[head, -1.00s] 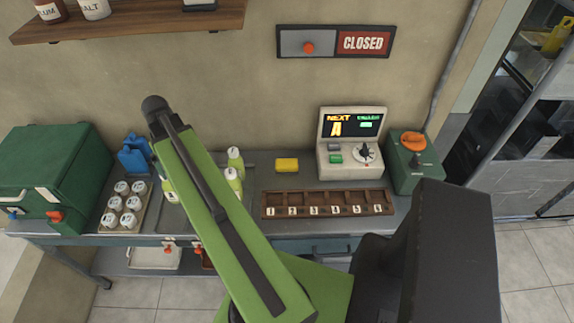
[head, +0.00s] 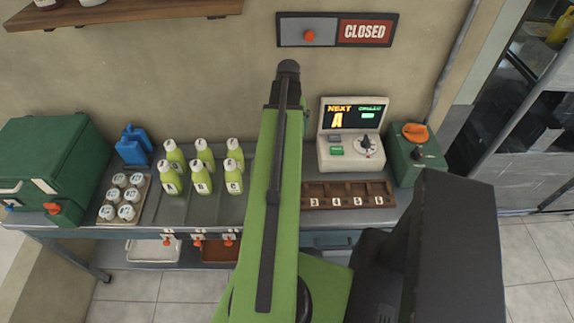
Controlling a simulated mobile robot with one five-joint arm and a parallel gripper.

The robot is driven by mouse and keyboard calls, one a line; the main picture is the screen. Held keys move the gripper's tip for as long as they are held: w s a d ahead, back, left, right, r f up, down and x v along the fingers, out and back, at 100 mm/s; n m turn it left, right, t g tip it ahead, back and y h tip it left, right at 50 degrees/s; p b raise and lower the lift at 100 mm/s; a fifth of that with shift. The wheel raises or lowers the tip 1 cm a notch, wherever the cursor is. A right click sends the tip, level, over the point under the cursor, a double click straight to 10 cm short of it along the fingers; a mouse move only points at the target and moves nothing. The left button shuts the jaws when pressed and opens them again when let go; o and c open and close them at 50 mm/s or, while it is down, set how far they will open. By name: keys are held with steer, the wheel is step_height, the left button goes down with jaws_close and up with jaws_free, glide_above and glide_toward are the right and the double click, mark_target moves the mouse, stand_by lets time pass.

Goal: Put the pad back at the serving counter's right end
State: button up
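The serving counter (head: 205,210) is a grey metal table along the wall. The yellow pad does not show now. In the earlier head frame it lay on the counter left of the console, a spot my green arm now covers. My arm rises through the middle of the view to its dark elbow. My gripper is not in view, so what it holds cannot be seen. At the counter's right end stands a green box with an orange top (head: 415,132).
A console with a lit screen (head: 350,155) stands behind a brown numbered rack (head: 345,190), partly covered by my arm. Several green bottles (head: 203,180), white-capped jars (head: 126,195), a blue jug (head: 133,145) and a green chest (head: 55,160) fill the left. A CLOSED sign (head: 365,31) hangs above.

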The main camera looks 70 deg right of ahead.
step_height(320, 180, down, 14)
steer(key=b, duration=1.2)
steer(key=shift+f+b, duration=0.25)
steer(key=shift+b, duration=0.1)
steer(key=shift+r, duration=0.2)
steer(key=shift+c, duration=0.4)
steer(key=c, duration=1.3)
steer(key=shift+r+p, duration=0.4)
steer(key=shift+p, duration=0.15)
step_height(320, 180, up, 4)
steer(key=p, duration=0.3)
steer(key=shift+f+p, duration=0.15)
steer(key=shift+p, duration=0.2)
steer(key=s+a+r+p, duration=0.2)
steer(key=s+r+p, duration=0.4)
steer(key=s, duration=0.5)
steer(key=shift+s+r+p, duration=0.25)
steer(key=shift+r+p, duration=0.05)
